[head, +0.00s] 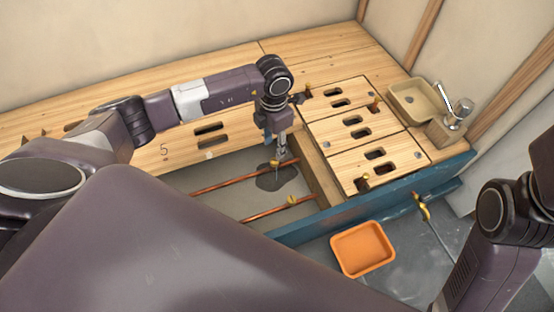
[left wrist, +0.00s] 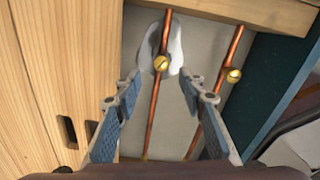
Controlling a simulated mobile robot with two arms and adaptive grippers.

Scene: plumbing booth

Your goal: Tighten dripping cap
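Two copper pipes run through an open floor bay, each with a brass cap. In the left wrist view one brass cap (left wrist: 161,63) sits on the left pipe, with a pale wet patch (left wrist: 172,40) around it. The other brass cap (left wrist: 234,75) sits on the right pipe. In the head view a dark puddle (head: 279,180) lies under the far pipe near its cap (head: 275,162); the near cap (head: 292,200) has no puddle by it. My left gripper (left wrist: 158,88) is open above the far pipe, its fingers either side of the wet cap's line. My right gripper is out of view.
Slotted wooden panels (head: 352,128) cover the floor right of the bay. A blue beam (head: 350,208) edges the bay in front. An orange tray (head: 362,249) lies on the grey floor. A basin with a tap (head: 415,100) stands at the right.

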